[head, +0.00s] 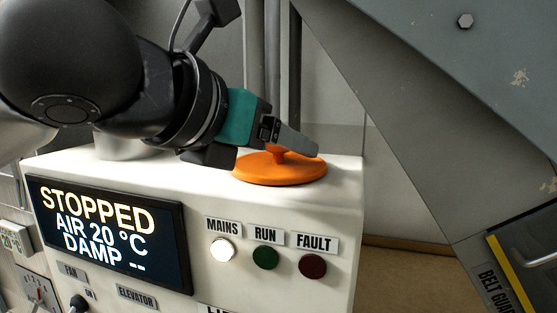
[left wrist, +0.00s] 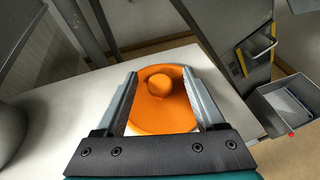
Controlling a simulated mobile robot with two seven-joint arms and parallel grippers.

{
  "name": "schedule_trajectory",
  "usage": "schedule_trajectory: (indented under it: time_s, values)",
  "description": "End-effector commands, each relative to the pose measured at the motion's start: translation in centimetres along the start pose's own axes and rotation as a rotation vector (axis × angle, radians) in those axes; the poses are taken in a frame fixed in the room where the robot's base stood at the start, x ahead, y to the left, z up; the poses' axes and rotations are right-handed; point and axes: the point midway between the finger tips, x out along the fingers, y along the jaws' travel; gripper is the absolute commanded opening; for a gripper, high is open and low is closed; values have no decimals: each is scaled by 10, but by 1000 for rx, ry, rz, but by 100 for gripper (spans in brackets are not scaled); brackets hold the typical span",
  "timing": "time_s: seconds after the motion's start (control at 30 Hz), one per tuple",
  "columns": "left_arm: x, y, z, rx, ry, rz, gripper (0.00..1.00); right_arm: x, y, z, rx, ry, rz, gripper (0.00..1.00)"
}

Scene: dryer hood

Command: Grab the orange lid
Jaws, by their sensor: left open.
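The orange lid (head: 280,170) is a round disc with a knob on top. It lies flat on the white top of the control cabinet, near its right end. In the left wrist view the orange lid (left wrist: 162,112) lies between the two fingers, with its knob (left wrist: 158,89) standing between the fingertips. My left gripper (head: 300,147) reaches in from the left, tilted downward, with its fingers at the knob. The left gripper (left wrist: 158,78) is open, with a gap between each finger and the knob. In the head view a finger hides part of the knob. My right gripper is not in view.
The white cabinet (head: 335,210) has a screen (head: 105,232) reading STOPPED and several indicator lamps on its front. Grey vertical pipes (head: 273,60) stand behind the lid. A grey sloping machine panel (head: 470,80) is at the right. A grey open bin (left wrist: 290,105) shows in the left wrist view.

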Motion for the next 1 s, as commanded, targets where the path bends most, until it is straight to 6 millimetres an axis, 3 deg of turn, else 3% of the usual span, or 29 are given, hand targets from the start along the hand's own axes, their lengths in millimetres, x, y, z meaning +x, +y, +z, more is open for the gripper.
schedule_trajectory:
  time_s: [0.33,0.9,1.0]
  values:
    - [9,0,-1,1,0,-1,70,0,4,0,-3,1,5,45]
    - [8,0,0,1,0,0,6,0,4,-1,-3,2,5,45]
    - [8,0,0,1,0,0,0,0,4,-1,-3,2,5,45]
